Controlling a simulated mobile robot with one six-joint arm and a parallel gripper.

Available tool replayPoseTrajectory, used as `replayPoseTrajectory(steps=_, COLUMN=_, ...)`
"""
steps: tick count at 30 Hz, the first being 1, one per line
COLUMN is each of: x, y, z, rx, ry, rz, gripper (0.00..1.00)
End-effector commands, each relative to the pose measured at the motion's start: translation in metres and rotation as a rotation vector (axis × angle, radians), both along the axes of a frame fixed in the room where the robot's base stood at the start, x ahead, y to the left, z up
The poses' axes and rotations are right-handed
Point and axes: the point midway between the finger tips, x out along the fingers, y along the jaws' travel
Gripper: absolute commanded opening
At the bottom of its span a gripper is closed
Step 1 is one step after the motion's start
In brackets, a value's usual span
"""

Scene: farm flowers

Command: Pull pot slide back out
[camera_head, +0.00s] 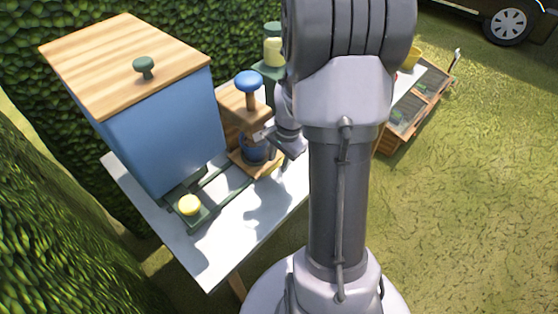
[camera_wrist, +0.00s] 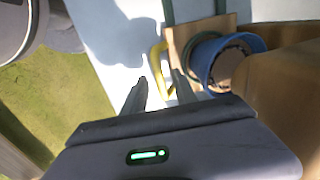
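The pot slide (camera_head: 240,161) is a wooden board under a wooden press-like stand on the white table. In the wrist view the slide board (camera_wrist: 180,37) carries a blue pot (camera_wrist: 203,62) with brown fill. The pot (camera_head: 252,153) also shows in the head view, partly hidden by my gripper. A yellow handle (camera_wrist: 156,62) sticks out from the slide's edge. My gripper (camera_wrist: 160,76) is open, with its fingers on either side of the handle. A gap shows at the left finger; contact at the right finger is unclear. My gripper (camera_head: 291,145) is beside the stand in the head view.
A blue box (camera_head: 165,130) with a wooden lid stands left of the stand. A blue knob (camera_head: 248,82) tops the stand. The white table (camera_head: 215,250) is clear in front. Wooden crates (camera_head: 415,105) stand at right.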

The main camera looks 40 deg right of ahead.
Motion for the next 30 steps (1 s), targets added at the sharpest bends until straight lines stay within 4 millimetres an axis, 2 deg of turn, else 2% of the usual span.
replayPoseTrajectory(steps=3, x=0.0, y=0.0, z=0.0006, rx=0.0, ry=0.0, rz=0.0, gripper=0.34)
replayPoseTrajectory(steps=8, x=-0.0001, y=0.0, z=0.0006, rx=0.0, ry=0.0, rz=0.001, gripper=0.03)
replayPoseTrajectory(steps=9, x=-0.0001, y=0.0, z=0.0006, rx=0.0, ry=0.0, rz=0.001, gripper=0.0)
replayPoseTrajectory(steps=30, x=-0.0001, y=0.0, z=0.0006, rx=0.0, ry=0.0, rz=0.001, gripper=0.0)
